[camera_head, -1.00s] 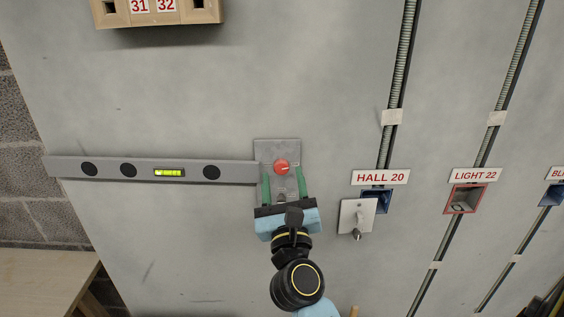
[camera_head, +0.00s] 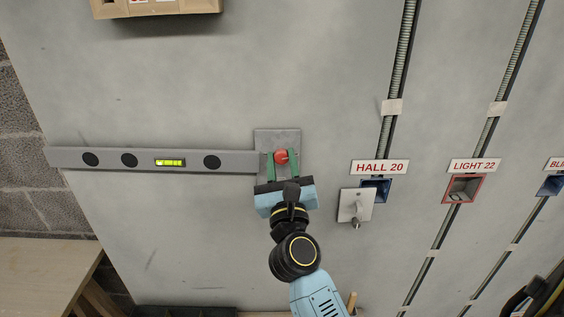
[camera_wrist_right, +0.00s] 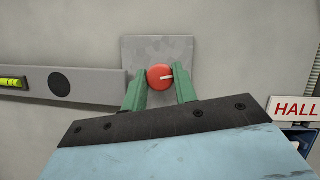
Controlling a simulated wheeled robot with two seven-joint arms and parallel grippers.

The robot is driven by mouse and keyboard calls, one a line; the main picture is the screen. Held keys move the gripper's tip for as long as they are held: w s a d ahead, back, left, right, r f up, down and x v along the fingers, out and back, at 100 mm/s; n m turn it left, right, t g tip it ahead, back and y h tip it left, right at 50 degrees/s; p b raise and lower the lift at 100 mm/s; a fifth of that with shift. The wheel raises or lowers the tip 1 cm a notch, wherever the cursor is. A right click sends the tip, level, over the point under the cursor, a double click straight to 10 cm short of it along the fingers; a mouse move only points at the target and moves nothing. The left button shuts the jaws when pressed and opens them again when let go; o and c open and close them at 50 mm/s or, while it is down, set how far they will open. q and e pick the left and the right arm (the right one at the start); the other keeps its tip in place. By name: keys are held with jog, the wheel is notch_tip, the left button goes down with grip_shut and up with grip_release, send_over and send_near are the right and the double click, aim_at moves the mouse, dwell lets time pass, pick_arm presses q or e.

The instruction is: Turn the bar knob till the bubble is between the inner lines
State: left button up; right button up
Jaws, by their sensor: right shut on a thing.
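The red bar knob (camera_head: 281,157) sits on a grey metal plate (camera_head: 278,138) on the wall, at the right end of the grey level bar (camera_head: 232,161). My right gripper (camera_head: 281,160) has its green fingers on both sides of the knob and is shut on it. In the right wrist view the knob (camera_wrist_right: 160,77) shows a white mark pointing right. The bar carries a yellow-green vial (camera_head: 169,162) with dark lines. The bubble's place between the lines is too small to tell. My left gripper is not in view.
A switch plate (camera_head: 355,205) and a blue box (camera_head: 376,190) under the HALL 20 label are right of my gripper. A red-framed box (camera_head: 463,188) is farther right. A beige box (camera_head: 155,8) is above. A wooden surface (camera_head: 40,275) is at lower left.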

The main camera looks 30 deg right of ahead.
jog(key=shift+d+r+n+y+p, duration=0.1)
jog(key=shift+n+y+p, duration=0.45)
jog(key=shift+n+p, duration=0.65)
jog(key=shift+a+r+n+y+p, duration=0.1)
jog(key=shift+n+y+p, duration=0.4)
jog(key=shift+n+p, duration=0.75)
jog(key=shift+d+r+n+y+p, duration=0.1)
jog(key=shift+n+y+p, duration=0.45)
jog(key=shift+n+p, duration=0.65)
jog(key=shift+f+n+y+p, duration=0.2)
jog(key=shift+n+y+p, duration=0.4)
jog(key=shift+n+p, duration=0.6)
jog(key=o, duration=1)
jog(key=shift+c, duration=0.2)
jog(key=shift+s, duration=0.1)
jog(key=b+v, duration=0.5)
jog(key=v, duration=0.8)
jog(key=shift+s, duration=0.15)
jog(key=shift+f, duration=0.15)
